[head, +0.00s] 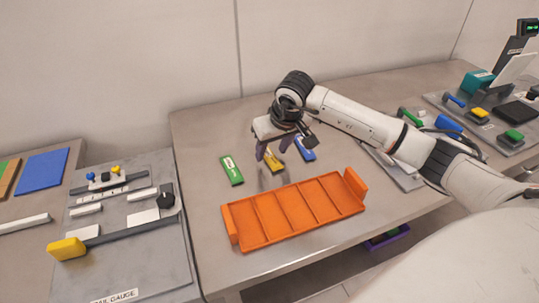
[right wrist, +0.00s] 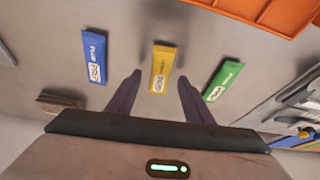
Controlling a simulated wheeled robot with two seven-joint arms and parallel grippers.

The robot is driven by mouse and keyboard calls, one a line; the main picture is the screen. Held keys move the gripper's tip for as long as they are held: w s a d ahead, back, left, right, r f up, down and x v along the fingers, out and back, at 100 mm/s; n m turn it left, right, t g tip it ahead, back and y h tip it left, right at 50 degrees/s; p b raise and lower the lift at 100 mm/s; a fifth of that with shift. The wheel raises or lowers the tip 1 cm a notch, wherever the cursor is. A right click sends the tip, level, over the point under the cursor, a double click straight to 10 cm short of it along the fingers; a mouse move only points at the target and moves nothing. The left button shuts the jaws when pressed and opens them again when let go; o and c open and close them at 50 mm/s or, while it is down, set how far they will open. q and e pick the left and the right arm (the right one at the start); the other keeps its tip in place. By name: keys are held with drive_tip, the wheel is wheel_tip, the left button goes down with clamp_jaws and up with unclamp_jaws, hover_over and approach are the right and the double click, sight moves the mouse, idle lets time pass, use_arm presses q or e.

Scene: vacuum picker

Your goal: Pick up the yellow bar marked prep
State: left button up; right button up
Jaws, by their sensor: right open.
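The yellow bar (head: 273,161) lies flat on the table, partly hidden by my right gripper (head: 275,150) in the head view. In the right wrist view the yellow bar (right wrist: 162,69) has a white label whose lettering I cannot read for sure. It lies between the lines of the two fingers of my right gripper (right wrist: 160,79), slightly right of the middle. The gripper is open and empty and appears above the bar. A green bar (head: 231,170) lies to the left and a blue bar (head: 305,149) to the right. My left gripper is not in view.
An orange tray (head: 229,226) with several empty compartments stands in front of the bars. A grey fixture board (head: 165,262) with a yellow-ended lever is at left. Another board (head: 500,140) with colored parts is at right. A dark block (right wrist: 58,103) lies beyond the blue bar.

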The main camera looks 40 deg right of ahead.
drive_tip(key=shift+w+f, duration=0.3)
drive_tip(key=shift+f, duration=0.35)
drive_tip(key=shift+f, duration=0.1)
drive_tip(key=c, duration=1.1)
